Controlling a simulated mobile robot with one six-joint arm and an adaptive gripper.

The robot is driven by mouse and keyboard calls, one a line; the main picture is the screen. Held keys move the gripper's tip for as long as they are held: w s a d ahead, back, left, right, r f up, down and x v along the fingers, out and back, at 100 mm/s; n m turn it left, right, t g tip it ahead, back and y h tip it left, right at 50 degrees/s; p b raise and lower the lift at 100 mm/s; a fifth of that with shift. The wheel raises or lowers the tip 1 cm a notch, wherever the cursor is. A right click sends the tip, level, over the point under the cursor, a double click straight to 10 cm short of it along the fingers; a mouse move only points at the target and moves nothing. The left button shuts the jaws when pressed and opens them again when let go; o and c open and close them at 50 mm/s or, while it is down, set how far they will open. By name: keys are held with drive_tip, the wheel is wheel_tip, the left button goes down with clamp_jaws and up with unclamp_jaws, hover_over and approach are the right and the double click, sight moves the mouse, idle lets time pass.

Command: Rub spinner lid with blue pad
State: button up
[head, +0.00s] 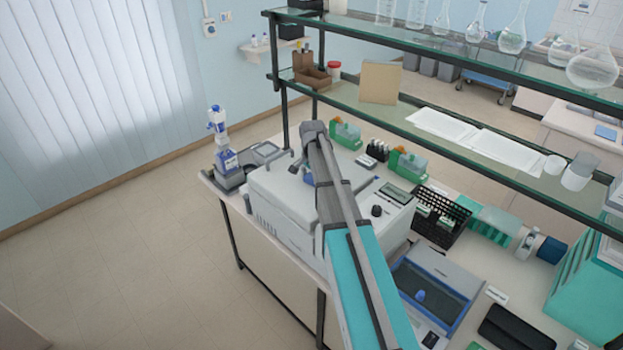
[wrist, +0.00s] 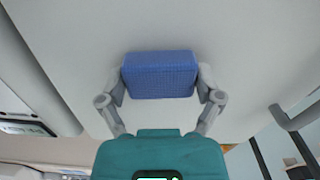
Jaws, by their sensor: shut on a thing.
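The blue pad (wrist: 160,80) is held between the two grey fingers of my gripper (wrist: 161,84) in the wrist view. The gripper is shut on it. The white spinner lid (wrist: 65,45) fills most of the wrist view behind the pad. I cannot tell whether the pad touches the lid. In the head view the spinner lid (head: 275,190) is the broad white top of the machine on the bench.
A bottle-top dispenser (head: 222,145) stands left of the machine. Green racks (head: 407,165) and a black basket (head: 440,217) stand to its right. A glass shelf (head: 440,130) on dark posts runs above the back of the bench. A blue-grey tray (head: 435,280) lies near my arm.

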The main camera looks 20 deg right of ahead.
drive_tip(key=shift+r, duration=0.15)
wheel_tip(320, 180, up, 6)
drive_tip(key=p, duration=0.6)
idle(0.5)
drive_tip(key=shift+r+p, duration=1.45)
drive_tip(key=shift+p, duration=0.1)
drive_tip(key=shift+f, duration=0.15)
